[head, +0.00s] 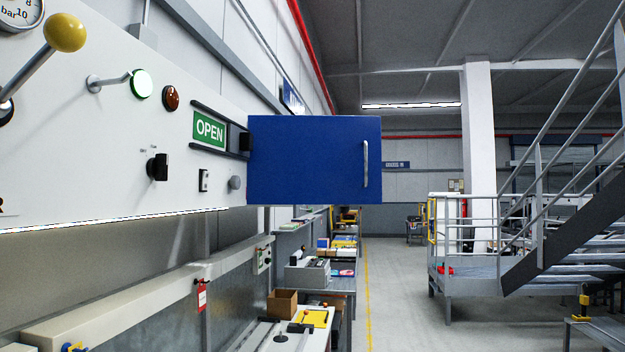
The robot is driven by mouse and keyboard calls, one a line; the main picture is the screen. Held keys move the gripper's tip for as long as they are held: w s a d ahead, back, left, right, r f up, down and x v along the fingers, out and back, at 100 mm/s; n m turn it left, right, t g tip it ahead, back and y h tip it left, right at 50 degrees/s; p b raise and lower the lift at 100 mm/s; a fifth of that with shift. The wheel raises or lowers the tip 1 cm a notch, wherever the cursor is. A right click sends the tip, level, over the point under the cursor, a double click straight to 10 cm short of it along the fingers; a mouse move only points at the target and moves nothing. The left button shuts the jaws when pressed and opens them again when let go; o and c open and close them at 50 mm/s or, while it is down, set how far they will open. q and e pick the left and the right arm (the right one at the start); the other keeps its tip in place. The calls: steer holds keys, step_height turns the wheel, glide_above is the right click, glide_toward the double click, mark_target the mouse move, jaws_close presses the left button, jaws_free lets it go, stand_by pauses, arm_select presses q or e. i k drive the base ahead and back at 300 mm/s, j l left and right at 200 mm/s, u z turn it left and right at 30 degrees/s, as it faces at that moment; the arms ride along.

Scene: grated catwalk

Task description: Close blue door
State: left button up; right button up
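The blue door (310,162) is a flat rectangular panel standing open, swung out from the white panel wall (60,150) at the left. Its hinged left edge is beside the green OPEN sign (209,129). A silver vertical handle (365,163) is on the door's right side, the edge farther from the wall. Neither of my grippers shows in the head view, and nothing touches the door.
A lever with a yellow ball (64,32), a lit green button (141,83), a red lamp (171,97) and a black knob (158,167) stick out from the panel. Below are cluttered workbenches (340,284). Metal stairs (570,250) stand right; the floor between is clear.

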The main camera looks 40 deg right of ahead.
mark_target(294, 159)
steer(key=z, duration=1.05)
